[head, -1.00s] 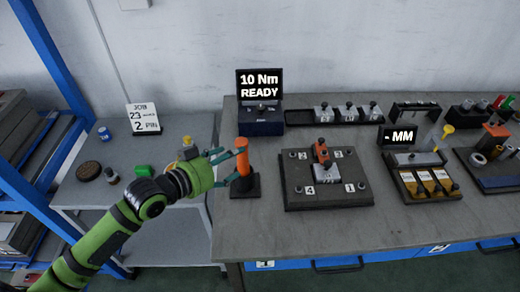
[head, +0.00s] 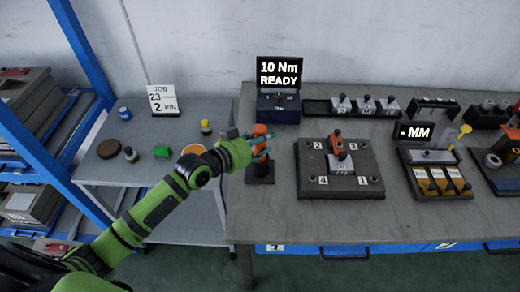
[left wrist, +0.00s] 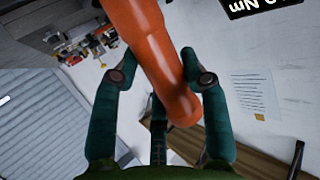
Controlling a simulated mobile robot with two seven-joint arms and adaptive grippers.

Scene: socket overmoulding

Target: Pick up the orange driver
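The orange driver (head: 261,130) stands upright in its dark holder (head: 260,173) at the left front of the main bench. My left gripper (head: 262,149) is at the driver's upper part, coming from the left. The driver's lower end is hidden in the holder. My right gripper is not in view.
A fixture plate (head: 312,186) lies right of the holder. The "10 Nm READY" display box (head: 279,108) stands behind it. A blue rack post (head: 82,45) rises at far left.

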